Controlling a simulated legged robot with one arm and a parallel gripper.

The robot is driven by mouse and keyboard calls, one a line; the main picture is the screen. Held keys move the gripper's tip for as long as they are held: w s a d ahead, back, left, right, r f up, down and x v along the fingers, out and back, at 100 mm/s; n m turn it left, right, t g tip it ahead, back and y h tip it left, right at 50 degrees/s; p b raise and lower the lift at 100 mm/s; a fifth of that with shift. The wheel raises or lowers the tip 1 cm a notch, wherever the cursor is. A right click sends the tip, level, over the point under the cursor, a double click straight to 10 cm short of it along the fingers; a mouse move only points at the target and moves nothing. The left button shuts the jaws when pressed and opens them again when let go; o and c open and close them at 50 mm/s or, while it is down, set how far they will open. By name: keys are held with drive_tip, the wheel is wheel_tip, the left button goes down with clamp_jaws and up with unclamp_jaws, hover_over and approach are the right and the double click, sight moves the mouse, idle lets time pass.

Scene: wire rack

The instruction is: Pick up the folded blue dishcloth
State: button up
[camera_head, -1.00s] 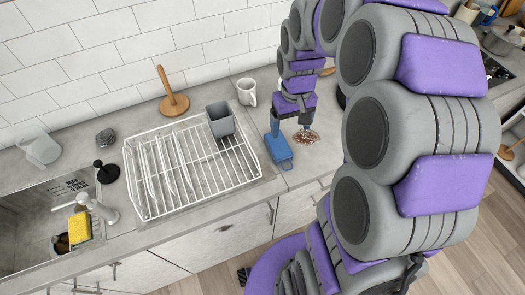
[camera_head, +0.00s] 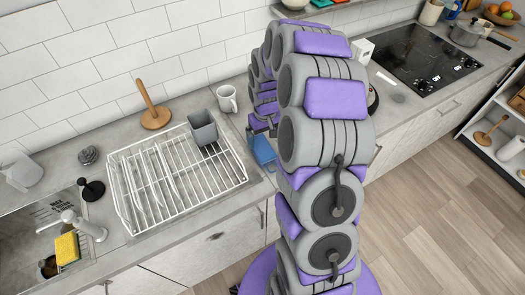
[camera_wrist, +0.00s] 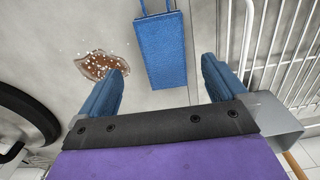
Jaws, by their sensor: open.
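The folded blue dishcloth (camera_wrist: 165,48) lies flat on the grey counter in the wrist view, a long rectangle with thin blue strips at its far end. It also shows in the head view (camera_head: 263,151), partly hidden by my arm, just right of the wire rack. My gripper (camera_wrist: 163,68) is open and empty. In the wrist view its two blue fingers stand on either side of the cloth's near end, with gaps to both sides. I cannot tell their height above it. In the head view my arm mostly hides the gripper.
A white mug (camera_head: 228,99) stands behind. A brown speckled patch (camera_wrist: 98,65) lies left of the cloth in the wrist view. A cooktop (camera_head: 425,58) is farther right.

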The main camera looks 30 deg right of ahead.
sight(264, 152)
drive_tip(key=shift+s+a+f, duration=0.1)
drive_tip(key=shift+a+f, duration=0.1)
drive_tip(key=shift+f, duration=0.75)
drive_tip(key=shift+s+a+f, duration=0.1)
drive_tip(key=shift+a+f, duration=0.05)
drive_tip(key=shift+f, duration=0.75)
drive_tip(key=f, duration=0.2)
drive_tip(key=f+b, duration=0.1)
drive_tip(key=f, duration=0.1)
drive_tip(key=shift+s+d+f, duration=0.1)
drive_tip(key=shift+d+f, duration=0.1)
drive_tip(key=shift+f, duration=0.2)
drive_tip(key=shift+a, duration=0.1)
drive_tip(key=c, duration=1.1)
